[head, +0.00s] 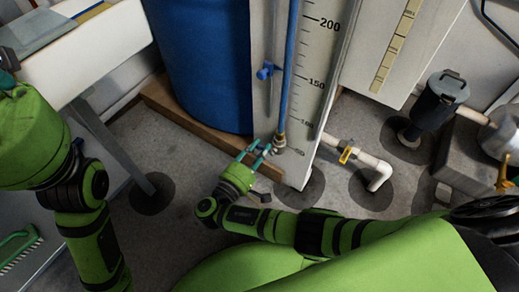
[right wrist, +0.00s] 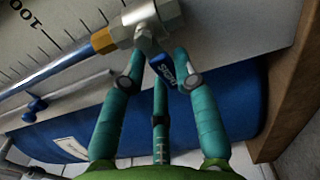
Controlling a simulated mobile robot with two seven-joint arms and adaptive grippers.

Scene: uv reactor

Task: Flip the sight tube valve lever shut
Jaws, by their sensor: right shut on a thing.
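The sight tube (head: 288,85) runs blue down the front of a white graduated scale board (head: 318,75) in the head view. At its foot is a small metal valve (head: 279,141); in the right wrist view its silver body (right wrist: 172,14) has a brass nut beside it. The blue valve lever (right wrist: 162,70) with lettering sits between the teal fingers of my right gripper (head: 262,148), which is shut on it. The fingers partly cover the lever. My left gripper (head: 7,62) shows only partly at the left edge; its fingers are too cut off to judge.
A blue tank (head: 203,60) stands behind the board on a wooden base (head: 185,120). A blue-handled tap (head: 266,71) is above the valve. A brush (head: 20,250) lies lower left.

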